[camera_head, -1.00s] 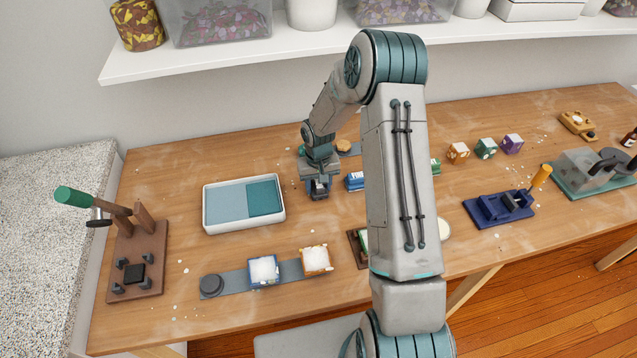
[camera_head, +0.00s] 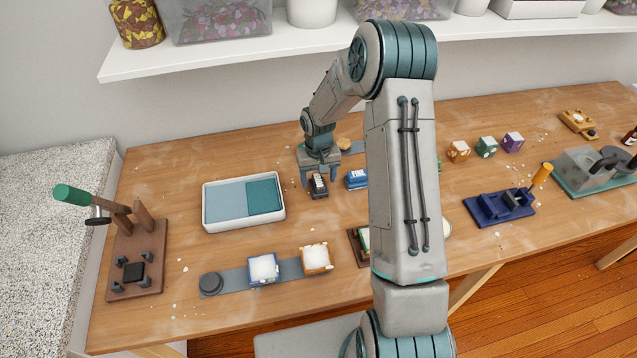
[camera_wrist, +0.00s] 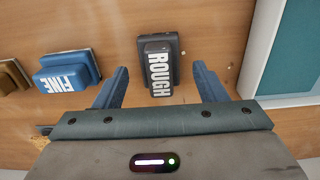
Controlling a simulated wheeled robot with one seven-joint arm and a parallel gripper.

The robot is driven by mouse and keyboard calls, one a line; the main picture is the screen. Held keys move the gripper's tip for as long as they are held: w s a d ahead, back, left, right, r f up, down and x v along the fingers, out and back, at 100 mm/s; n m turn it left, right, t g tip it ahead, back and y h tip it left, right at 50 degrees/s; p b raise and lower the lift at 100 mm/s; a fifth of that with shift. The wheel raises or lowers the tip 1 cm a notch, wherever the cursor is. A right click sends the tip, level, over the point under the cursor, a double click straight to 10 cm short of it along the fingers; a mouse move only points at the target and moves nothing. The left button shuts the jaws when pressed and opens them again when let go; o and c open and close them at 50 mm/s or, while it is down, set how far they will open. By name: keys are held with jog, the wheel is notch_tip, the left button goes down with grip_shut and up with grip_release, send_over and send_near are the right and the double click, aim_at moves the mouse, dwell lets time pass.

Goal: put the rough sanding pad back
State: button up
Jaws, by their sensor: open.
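The rough sanding pad (camera_head: 318,186) is a dark block with white ROUGH lettering. It rests on the wooden table just right of the white tray. In the wrist view the pad (camera_wrist: 160,66) lies between and a little beyond my fingertips. My gripper (camera_head: 319,177) is open and does not touch it; in the wrist view the two blue fingers (camera_wrist: 162,80) stand apart on either side. The blue fine sanding pad (camera_head: 356,180) sits just to the right, and in the wrist view it shows with FINE lettering (camera_wrist: 68,72).
The white tray (camera_head: 244,227) with blue and teal panels lies left of my gripper. A grey strip (camera_head: 290,269) with two filled molds lies in front. A brown press stand (camera_head: 136,265) is at far left. Colored cubes (camera_head: 486,147) stand at right. A shelf overhangs the back.

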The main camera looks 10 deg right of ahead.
aim_at(319, 181)
notch_tip(319, 181, up, 10)
jog(key=f+b, duration=0.1)
jog(key=s+r+t, duration=0.2)
jog(key=s+r, duration=1.2)
jog(key=s+r+t, duration=0.1)
jog(key=s+r, duration=0.1)
jog(key=s, duration=1.2)
jog(key=shift+r, duration=0.2)
